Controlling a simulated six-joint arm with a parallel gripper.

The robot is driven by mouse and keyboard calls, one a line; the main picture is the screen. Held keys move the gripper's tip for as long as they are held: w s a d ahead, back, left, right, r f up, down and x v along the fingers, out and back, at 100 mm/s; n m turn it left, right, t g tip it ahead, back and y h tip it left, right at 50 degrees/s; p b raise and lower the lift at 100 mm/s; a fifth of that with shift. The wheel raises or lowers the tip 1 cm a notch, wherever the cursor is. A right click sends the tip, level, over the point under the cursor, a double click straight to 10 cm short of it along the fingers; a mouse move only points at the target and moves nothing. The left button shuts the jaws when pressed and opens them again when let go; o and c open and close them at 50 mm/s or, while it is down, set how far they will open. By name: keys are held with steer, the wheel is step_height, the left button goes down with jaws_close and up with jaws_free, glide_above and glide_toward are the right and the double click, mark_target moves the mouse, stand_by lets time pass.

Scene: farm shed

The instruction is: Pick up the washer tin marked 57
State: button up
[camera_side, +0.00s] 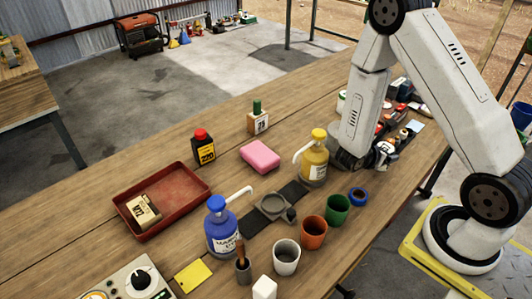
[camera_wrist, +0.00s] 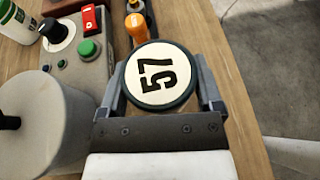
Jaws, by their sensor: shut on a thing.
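The washer tin marked 57 (camera_wrist: 158,76) is round, with a cream lid, black digits and a dark rim. In the wrist view it sits between the two fingers of my gripper (camera_wrist: 160,86), which are shut on its sides. The digits read sideways. The wrist view does not show clearly whether the tin touches the table. In the side view my arm reaches down to the crowded right part of the table; the gripper tips and the tin cannot be made out there.
In the wrist view, a grey control box (camera_wrist: 88,75) with a green button and an orange-handled tool (camera_wrist: 136,28) stand close by. A large grey cylinder (camera_wrist: 38,122) is at lower left. The table edge is at right. In the side view, a red tray (camera_side: 195,200) lies at left.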

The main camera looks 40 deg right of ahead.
mark_target(386, 147)
steer(key=shift+r, duration=3.45)
